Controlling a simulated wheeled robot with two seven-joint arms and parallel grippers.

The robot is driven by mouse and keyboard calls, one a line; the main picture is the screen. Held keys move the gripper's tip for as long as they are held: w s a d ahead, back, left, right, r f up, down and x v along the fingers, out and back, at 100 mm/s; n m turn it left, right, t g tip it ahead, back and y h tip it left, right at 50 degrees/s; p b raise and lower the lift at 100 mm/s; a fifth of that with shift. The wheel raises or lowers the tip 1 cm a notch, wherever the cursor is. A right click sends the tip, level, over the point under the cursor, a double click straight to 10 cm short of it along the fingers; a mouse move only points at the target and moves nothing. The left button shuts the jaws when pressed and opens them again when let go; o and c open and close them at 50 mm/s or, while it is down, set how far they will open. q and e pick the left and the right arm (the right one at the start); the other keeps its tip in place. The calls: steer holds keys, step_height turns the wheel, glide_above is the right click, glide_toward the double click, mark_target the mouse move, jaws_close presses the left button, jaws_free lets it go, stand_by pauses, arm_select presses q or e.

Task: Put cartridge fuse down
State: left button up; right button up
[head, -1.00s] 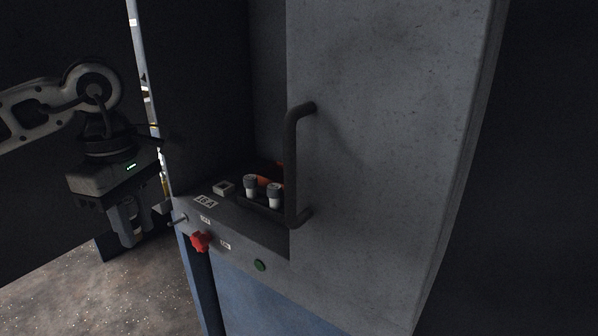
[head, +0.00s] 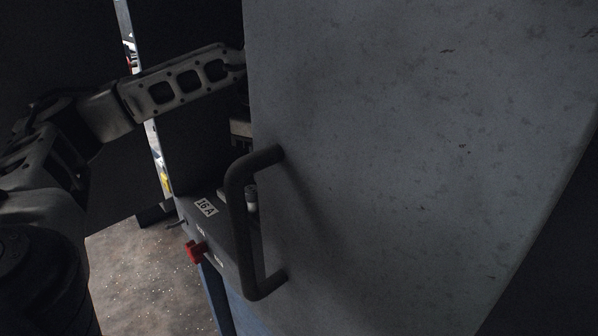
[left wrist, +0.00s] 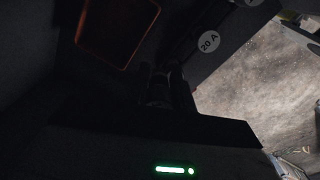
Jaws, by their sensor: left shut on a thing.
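My left arm reaches behind the grey door (head: 420,150) in the head view. Only part of my left gripper (head: 240,128) shows at the door's edge, with its fingertips hidden. In the left wrist view the gripper (left wrist: 160,92) is dark and shut on the cartridge fuse, whose outline is lost in shadow. I cannot tell whether the held fuse touches anything. A white fuse with a dark cap (head: 251,197) stands on the cabinet ledge, seen through the door handle. My right gripper is not in view.
The dark curved door handle (head: 238,220) juts out in front of the ledge. A "16 A" label (head: 206,207) and red knob (head: 195,251) are on the ledge front. The left wrist view shows a round "20 A" label (left wrist: 208,41) and an orange-edged dark panel (left wrist: 118,30).

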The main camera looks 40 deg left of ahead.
arm_select(q)
steer(key=w, duration=0.2)
steer(key=w+f+p, duration=0.1)
steer(key=w, duration=0.4)
steer(key=shift+w+d+f, duration=0.2)
steer(key=shift+w+d, duration=0.1)
steer(key=shift+w, duration=0.1)
step_height(320, 180, down, 5)
steer(key=shift+p, duration=0.35)
steer(key=shift+w+f, duration=0.15)
steer(key=shift+f, duration=0.3)
steer(key=o, duration=1)
steer(key=shift+c, duration=0.2)
step_height(320, 180, up, 12)
steer(key=shift+r, duration=0.15)
